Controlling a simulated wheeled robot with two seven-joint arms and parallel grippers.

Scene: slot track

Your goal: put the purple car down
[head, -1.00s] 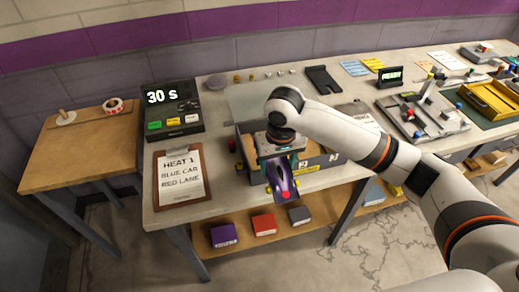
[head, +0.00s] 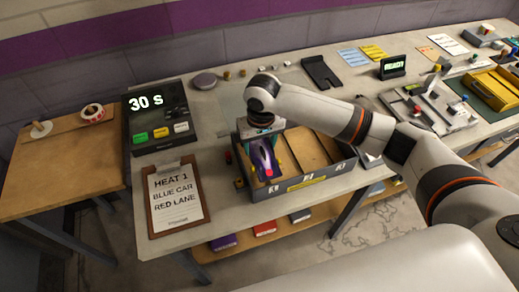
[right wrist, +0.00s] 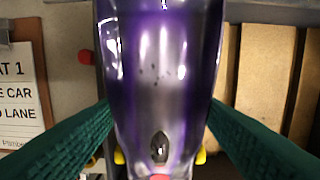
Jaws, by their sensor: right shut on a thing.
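The purple car (head: 263,158) is in my right gripper (head: 262,140), over the left end of a grey compartment box (head: 300,187) in the head view. In the right wrist view the purple car (right wrist: 162,80) fills the middle, with the green finger pads (right wrist: 158,125) on both sides of it. The car hangs tilted, its nose low. Whether it touches the floor of the box's left compartment cannot be told. My left gripper is not in view.
The box's other compartments show bare tan floors. A clipboard (head: 176,198) and a timer reading 30 s (head: 158,120) lie to the left. A small red item (head: 228,157) stands beside the box. A grey track device (head: 428,108) stands at the right.

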